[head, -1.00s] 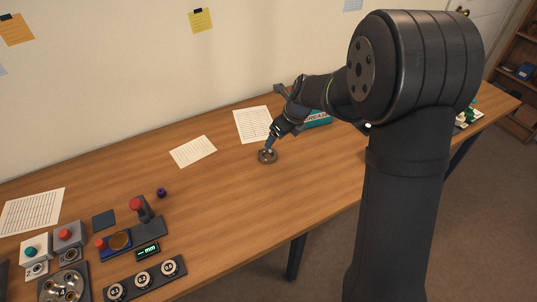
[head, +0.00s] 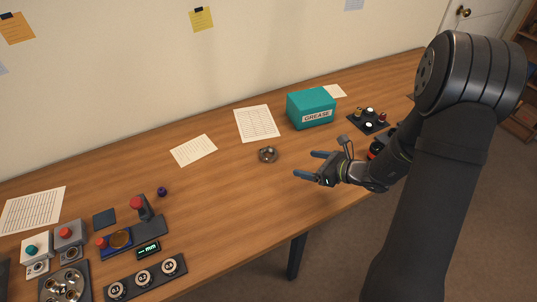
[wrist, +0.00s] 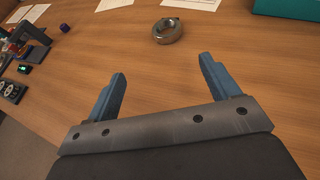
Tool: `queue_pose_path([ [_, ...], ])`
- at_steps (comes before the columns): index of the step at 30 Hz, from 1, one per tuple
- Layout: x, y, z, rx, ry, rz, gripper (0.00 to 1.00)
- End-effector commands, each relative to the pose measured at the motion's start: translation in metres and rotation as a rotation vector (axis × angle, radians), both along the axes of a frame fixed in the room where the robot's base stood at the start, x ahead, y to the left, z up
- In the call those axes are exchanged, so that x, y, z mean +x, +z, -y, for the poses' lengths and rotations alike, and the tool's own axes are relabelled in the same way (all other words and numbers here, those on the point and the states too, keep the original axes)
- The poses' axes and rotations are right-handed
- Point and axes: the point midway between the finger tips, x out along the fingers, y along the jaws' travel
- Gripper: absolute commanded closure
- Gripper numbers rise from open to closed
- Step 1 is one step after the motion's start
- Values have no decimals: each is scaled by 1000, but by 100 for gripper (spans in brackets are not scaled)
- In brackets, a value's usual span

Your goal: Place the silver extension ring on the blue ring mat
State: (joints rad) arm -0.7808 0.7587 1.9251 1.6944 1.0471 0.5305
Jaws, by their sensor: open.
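The silver extension ring (head: 268,154) lies flat and alone on the wooden table, left of my gripper in the head view. It also shows in the wrist view (wrist: 168,31), beyond the fingertips. My gripper (head: 305,165) is open and empty, apart from the ring. Its two blue fingers (wrist: 160,68) are spread wide in the wrist view.
A teal grease box (head: 311,108) stands at the back right, beside a dark tray (head: 369,121) of small parts. A device with a red knob (head: 137,204) and a small purple piece (head: 161,192) stand near the mat.

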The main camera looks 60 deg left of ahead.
Motion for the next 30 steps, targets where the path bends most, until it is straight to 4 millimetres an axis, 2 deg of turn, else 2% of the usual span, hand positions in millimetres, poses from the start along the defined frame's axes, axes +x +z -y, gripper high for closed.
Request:
queue_pose_path([
  [5,3,-3,-3,31,-26,18,19],
  [19,-31,-39,-84,30,-21,18,19],
  [30,-41,-52,-114,30,-23,18,19],
])
